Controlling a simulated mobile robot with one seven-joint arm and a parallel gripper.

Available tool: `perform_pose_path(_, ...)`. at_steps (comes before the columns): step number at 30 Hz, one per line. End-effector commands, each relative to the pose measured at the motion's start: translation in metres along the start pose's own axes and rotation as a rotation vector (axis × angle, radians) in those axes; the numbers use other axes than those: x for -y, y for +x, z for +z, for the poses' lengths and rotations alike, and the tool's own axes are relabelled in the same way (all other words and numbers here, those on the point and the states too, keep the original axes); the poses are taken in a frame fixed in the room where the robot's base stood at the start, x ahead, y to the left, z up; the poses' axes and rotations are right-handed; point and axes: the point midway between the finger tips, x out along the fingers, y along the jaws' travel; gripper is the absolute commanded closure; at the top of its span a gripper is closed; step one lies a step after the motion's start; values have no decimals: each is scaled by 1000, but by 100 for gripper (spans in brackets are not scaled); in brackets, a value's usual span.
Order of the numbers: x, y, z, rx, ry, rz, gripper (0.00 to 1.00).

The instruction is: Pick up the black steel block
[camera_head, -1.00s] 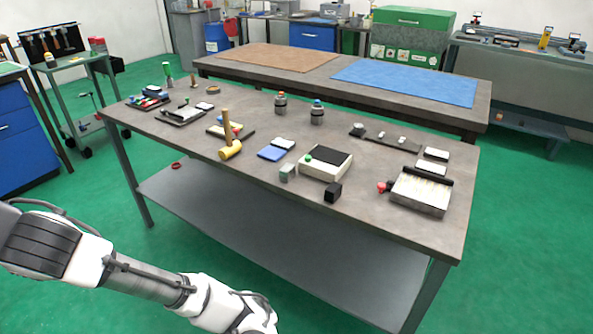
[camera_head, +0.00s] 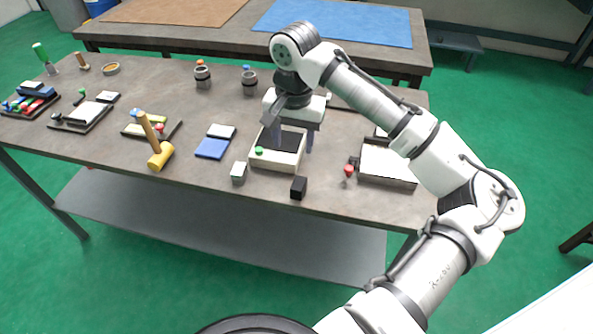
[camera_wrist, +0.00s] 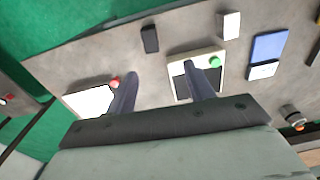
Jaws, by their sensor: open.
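The black steel block (camera_head: 298,188) stands upright near the front edge of the grey table, just in front of the cream box with a dark top. In the wrist view the black block (camera_wrist: 150,39) lies beyond my fingertips, between them sideways and apart from both. My gripper (camera_head: 292,141) points down above the cream box, behind the block, with its fingers spread. In the wrist view my gripper (camera_wrist: 160,70) is empty, one fingertip overlapping the cream box.
The cream box (camera_head: 278,162) with a green knob is close behind the block. A pale-topped grey block (camera_head: 238,173) stands to the left. A white-topped fixture (camera_head: 388,168) with a red knob (camera_head: 348,170) is to the right. A yellow-headed mallet (camera_head: 160,157) stands farther left.

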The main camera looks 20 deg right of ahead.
Motion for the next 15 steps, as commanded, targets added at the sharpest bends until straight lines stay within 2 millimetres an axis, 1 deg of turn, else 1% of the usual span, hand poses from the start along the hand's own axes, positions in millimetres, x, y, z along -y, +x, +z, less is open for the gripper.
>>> perform_pose_path(1, -11, -2, 0, 14, 25, 19, 47)
perform_pose_path(3, -18, 1, 1, 27, 42, 32, 47)
perform_pose_path(5, -19, 8, 2, 31, 46, 36, 47)
perform_pose_path(8, -20, 25, 3, 32, 45, 35, 47)
perform_pose_path(12, -20, 54, 4, 30, 43, 35, 47)
perform_pose_path(15, -20, 70, 4, 29, 43, 33, 47)
